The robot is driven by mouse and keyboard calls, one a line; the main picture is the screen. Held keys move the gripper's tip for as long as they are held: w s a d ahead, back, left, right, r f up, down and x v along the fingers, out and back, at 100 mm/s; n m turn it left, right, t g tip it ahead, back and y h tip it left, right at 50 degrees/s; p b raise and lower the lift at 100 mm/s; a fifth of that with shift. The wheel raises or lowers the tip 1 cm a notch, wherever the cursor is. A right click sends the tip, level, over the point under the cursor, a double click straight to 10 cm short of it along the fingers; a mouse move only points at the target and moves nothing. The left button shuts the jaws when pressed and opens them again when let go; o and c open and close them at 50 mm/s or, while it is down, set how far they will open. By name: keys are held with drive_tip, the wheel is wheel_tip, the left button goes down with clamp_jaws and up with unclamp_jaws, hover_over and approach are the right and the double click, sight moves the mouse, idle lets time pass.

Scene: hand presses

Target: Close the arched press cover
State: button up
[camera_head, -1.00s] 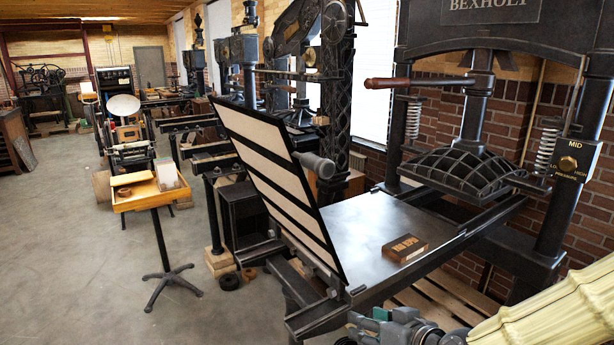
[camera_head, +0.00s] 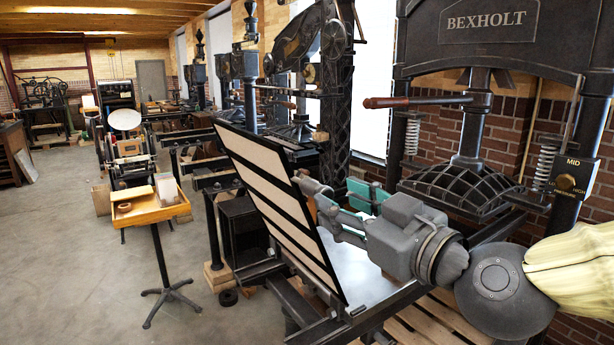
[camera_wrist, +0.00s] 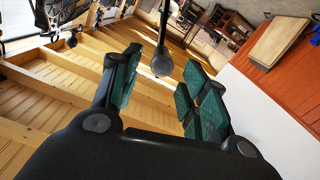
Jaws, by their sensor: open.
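The cover (camera_head: 268,180) of the arched press (camera_head: 487,40) is a flat dark frame with pale panels. It stands tilted up at the left end of the press bed (camera_head: 372,285). My gripper (camera_head: 322,205) is open beside the cover's right edge, over the bed.
The domed platen (camera_head: 458,180) and a red-handled bar (camera_head: 400,102) are right of the cover. My arm hides much of the bed. A small tray stand (camera_head: 150,208) is at the left, with open floor (camera_head: 70,265) around it. Other presses line the wall behind.

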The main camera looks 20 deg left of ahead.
sight(328, 195)
drive_tip(key=shift+p+x, duration=0.95)
drive_tip(key=shift+p, duration=1.95)
drive_tip(key=p+x, duration=0.2)
drive_tip(key=p, duration=0.1)
drive_tip(key=shift+w+a+r+p, duration=0.1)
drive_tip(key=shift+a+r+p, duration=0.05)
drive_tip(key=shift+a+p, duration=0.2)
drive_tip(key=shift+p+x, duration=0.95)
drive_tip(key=shift+x, duration=1.75)
drive_tip(key=shift+c, duration=0.2)
clamp_jaws()
